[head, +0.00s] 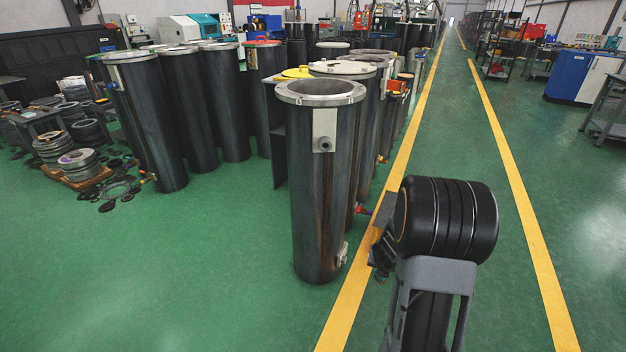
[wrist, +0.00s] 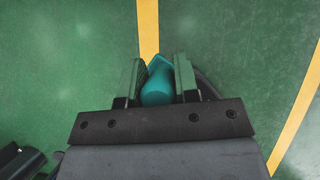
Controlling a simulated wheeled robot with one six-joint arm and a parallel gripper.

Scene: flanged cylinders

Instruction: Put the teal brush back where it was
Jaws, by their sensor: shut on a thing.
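In the wrist view the teal brush (wrist: 158,88) is between the two jaws of my gripper (wrist: 157,78). The jaws are shut on it, one on each side. Its rounded near end and a pointed far part show, and the rest is hidden. Below it I see green floor and a yellow line. In the head view my gripper (head: 380,240) is at the lower right, beside the front flanged cylinder. My own arm hides most of it, and the brush cannot be made out there.
The front flanged cylinder (head: 318,185) stands upright left of my arm, with more cylinders behind it. Another group of cylinders (head: 150,115) stands at the left. A blue and white cabinet (head: 582,76) is at the far right. The green floor between the yellow lines is clear.

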